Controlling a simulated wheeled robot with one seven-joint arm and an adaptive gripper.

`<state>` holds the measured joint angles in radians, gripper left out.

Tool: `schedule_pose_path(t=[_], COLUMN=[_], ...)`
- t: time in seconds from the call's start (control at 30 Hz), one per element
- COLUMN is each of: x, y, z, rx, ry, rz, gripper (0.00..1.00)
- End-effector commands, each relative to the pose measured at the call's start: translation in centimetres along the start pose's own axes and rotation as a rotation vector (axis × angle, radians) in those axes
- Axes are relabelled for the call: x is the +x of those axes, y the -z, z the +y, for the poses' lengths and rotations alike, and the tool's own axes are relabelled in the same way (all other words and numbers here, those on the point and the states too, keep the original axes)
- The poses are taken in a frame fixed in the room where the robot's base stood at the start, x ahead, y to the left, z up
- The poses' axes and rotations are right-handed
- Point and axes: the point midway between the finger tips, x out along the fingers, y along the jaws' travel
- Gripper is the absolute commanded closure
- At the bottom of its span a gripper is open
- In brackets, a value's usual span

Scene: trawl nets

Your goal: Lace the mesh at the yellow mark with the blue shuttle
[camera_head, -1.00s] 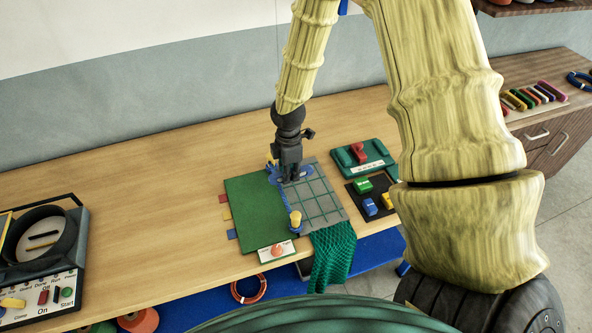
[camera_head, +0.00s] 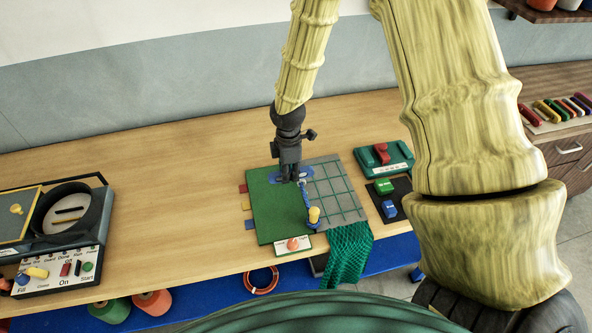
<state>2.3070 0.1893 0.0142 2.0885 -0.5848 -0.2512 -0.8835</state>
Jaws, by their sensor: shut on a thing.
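My gripper (camera_head: 289,179) points down at the back of the work board, near the seam between the green panel (camera_head: 272,210) and the grey panel with green mesh lines (camera_head: 337,192). It is shut on the blue shuttle (camera_head: 303,184), whose shape is partly hidden by the fingers. Flat blue also shows on both sides of the fingers. A narrow blue strip runs forward from there to a yellow peg (camera_head: 314,213) on a blue base at the front of the seam.
Green netting (camera_head: 346,256) hangs over the table's front edge. Right of the board are a dark mat (camera_head: 376,198) with green and blue blocks, and a green stand (camera_head: 363,158) with a red piece. A control machine (camera_head: 75,215) stands left. The table between is clear.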

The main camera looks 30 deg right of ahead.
Motion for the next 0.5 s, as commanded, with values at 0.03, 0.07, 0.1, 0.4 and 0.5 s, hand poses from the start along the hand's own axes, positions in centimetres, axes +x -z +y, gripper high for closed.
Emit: schedule_pose_path(t=[0.03, 0.07, 0.1, 0.4, 0.5], x=[0.0, 0.0, 0.0, 0.0, 0.0], y=[0.4, 0.6, 0.9, 2.9, 3.6], z=[0.0, 0.0, 0.0, 0.0, 0.0], rx=[-0.001, -0.001, -0.001, -0.002, -0.002], ry=[0.0, -0.001, -0.001, -0.001, -0.001], rz=[0.0, 0.0, 0.0, 0.0, 0.0], gripper=[1.0, 1.0, 1.0, 1.0, 1.0])
